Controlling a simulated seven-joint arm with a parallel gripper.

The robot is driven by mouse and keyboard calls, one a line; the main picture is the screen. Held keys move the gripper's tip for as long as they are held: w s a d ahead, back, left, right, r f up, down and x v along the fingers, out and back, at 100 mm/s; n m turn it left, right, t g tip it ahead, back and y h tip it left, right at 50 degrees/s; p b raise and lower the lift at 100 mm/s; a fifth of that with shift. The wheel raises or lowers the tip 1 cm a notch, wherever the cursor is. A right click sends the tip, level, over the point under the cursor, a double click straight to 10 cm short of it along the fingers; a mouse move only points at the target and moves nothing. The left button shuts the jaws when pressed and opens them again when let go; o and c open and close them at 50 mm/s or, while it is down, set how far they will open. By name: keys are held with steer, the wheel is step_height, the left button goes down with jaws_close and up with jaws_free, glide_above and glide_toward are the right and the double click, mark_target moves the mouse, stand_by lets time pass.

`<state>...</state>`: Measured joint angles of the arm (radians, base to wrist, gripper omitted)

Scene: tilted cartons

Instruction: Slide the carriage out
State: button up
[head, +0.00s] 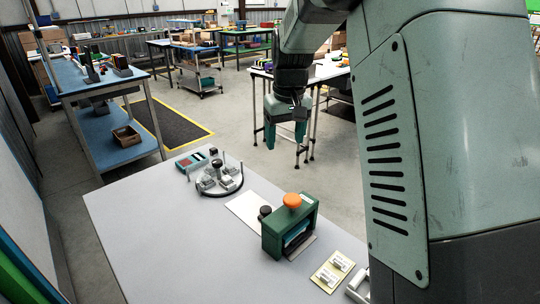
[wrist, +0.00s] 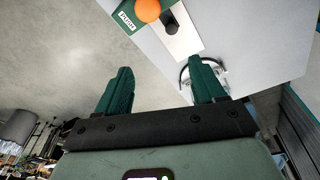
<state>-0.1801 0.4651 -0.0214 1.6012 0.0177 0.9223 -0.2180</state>
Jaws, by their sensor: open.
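A green housing (head: 273,238) with an orange knob (head: 292,200) on top stands on the grey table. A black knob (head: 265,211) is at its left side, by a flat white plate (head: 243,206). I cannot tell for certain which part is the carriage. In the wrist view the orange knob (wrist: 147,10), the black knob (wrist: 171,27) and the white plate (wrist: 186,42) show at the top, and the housing (wrist: 128,17) is partly cut off. My gripper (head: 285,147) is open and empty, pointing down beyond the table's far edge, apart from the housing. Its two fingers (wrist: 161,75) are spread.
A round fixture (head: 222,189) with upright pins and a red-and-green device (head: 194,161) are at the table's far left. A yellow board (head: 331,283) with white parts lies right of the housing. The table's left and front (head: 160,240) are clear.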

steer(key=w+a+f+g, duration=0.1)
steer(key=w+f, duration=0.1)
steer(key=f, duration=0.2)
steer(key=w+a+f, duration=0.2)
steer(key=w+f, duration=0.1)
steer(key=f, duration=0.2)
steer(key=n, duration=0.2)
glide_toward(266, 209)
steer(key=shift+g, duration=0.4)
steer(key=f, duration=0.8)
steer(key=shift+w+a+f, duration=0.1)
steer(key=shift+w+f, duration=0.1)
steer(key=shift+w, duration=0.15)
